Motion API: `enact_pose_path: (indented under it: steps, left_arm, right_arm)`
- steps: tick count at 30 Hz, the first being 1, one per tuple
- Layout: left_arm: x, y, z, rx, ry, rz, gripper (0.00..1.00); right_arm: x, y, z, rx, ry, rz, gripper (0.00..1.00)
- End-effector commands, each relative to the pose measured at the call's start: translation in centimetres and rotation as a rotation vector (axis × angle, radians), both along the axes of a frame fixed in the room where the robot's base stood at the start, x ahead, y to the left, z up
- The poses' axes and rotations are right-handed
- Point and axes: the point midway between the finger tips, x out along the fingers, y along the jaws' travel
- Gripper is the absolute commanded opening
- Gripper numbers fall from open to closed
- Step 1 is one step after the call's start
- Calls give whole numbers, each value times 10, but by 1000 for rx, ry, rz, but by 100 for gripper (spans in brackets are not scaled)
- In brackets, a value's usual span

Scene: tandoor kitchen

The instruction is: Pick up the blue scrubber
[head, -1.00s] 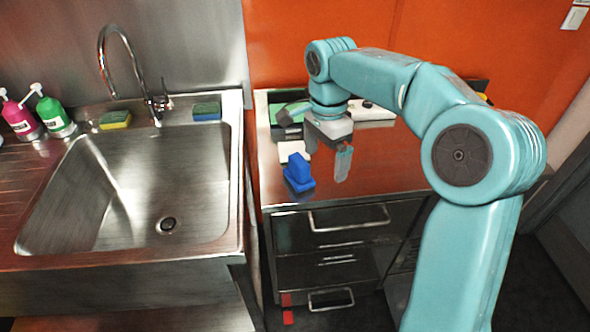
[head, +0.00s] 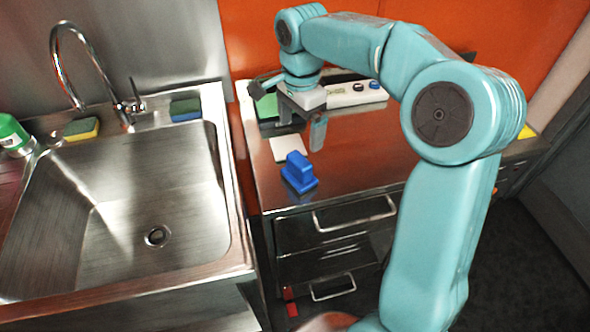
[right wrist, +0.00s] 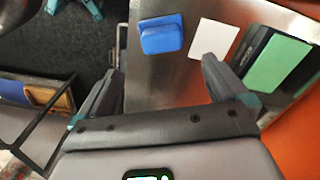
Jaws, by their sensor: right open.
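The blue scrubber (head: 298,171) with its raised handle stands near the front left edge of the steel counter. It also shows in the right wrist view (right wrist: 162,38), above the gap between my fingers. My right gripper (head: 302,124) is open and empty. In the head view it hangs over the counter behind the scrubber, apart from it. Its two dark fingers are spread in the right wrist view (right wrist: 162,70), with nothing between their tips but steel. My left gripper does not show.
A white card (head: 285,149) lies just behind the scrubber. A green item (right wrist: 277,63) sits in a dark tray beyond it. A white strip with knobs (head: 356,92) stands at the back.

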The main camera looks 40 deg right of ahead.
Motion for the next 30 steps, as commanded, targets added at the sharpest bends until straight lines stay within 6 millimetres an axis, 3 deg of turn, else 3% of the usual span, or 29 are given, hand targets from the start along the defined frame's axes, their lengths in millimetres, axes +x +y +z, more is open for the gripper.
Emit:
enact_pose_path:
  steps: [3, 9, 17, 24, 30]
  left_arm:
    - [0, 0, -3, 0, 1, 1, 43]
    - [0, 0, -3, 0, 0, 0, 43]
    - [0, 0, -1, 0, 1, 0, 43]
    - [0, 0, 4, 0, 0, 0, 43]
    - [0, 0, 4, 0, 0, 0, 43]
  right_arm:
    - [-3, 0, -31, 2, 6, -1, 100]
    - [-3, 1, -71, 0, 4, 0, 100]
    - [1, 1, -93, 0, 4, 0, 100]
    - [6, 0, -130, 0, 4, 0, 100]
    - [7, 0, -137, 0, 0, 0, 100]
